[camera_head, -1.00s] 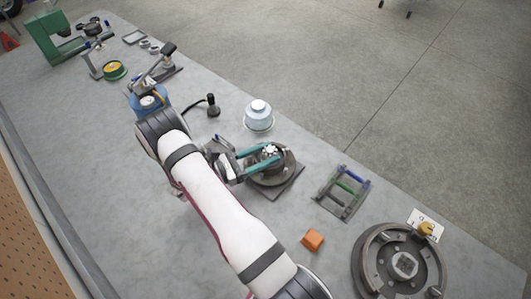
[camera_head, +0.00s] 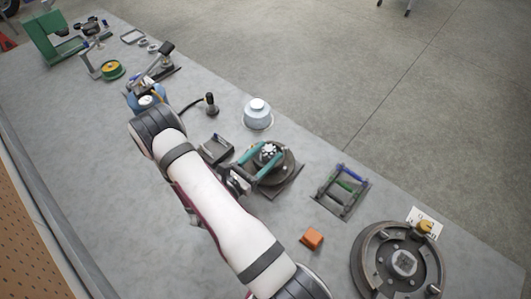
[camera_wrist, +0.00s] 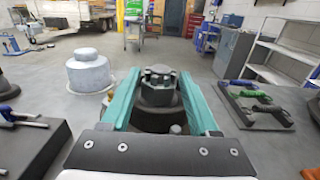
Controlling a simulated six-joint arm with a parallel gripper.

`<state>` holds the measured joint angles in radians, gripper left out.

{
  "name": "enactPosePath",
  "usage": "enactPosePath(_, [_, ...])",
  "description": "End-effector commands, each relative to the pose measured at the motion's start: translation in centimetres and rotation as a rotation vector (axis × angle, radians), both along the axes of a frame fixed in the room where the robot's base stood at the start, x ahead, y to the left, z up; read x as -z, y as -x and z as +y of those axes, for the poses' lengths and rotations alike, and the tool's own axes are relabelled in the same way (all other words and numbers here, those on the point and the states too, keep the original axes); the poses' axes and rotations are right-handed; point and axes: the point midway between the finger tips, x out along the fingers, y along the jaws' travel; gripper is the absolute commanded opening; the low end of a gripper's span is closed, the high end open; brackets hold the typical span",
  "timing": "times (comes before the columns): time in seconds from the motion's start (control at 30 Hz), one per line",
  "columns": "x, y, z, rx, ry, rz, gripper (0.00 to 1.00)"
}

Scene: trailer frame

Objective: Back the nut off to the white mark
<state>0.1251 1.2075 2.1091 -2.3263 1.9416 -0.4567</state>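The nut (camera_head: 267,149), a dark castellated piece with slots in its top, sits at the centre of a round hub (camera_head: 286,172) on a square plate. It also shows in the wrist view (camera_wrist: 158,76), upright on a dark flange. My gripper (camera_head: 273,151) has two teal fingers, level and low over the hub. In the wrist view the fingers (camera_wrist: 160,84) stand apart on either side of the nut, with a narrow gap visible beside it. The gripper looks open and holds nothing. I cannot make out a white mark on the nut or hub.
A pale blue-white domed container (camera_head: 257,114) stands beyond the hub. A rack with green and blue handles (camera_head: 343,190) stands to the right. An orange block (camera_head: 312,238) and a brake drum assembly (camera_head: 362,262) lie nearer. A dark block (camera_head: 215,149) sits left of my gripper.

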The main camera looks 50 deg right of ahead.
Motion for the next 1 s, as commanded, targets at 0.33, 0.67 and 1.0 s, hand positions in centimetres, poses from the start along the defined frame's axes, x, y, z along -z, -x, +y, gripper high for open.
enactPosePath(0.33, [0.0, 0.0, 0.0, 0.001, 0.000, 0.001, 0.81])
enactPosePath(0.67, [0.0, -0.2, 5.0, -0.007, 0.001, 0.000, 0.81])
enactPosePath(1.0, [0.0, -0.1, 13.9, -0.004, -0.001, -0.001, 0.81])
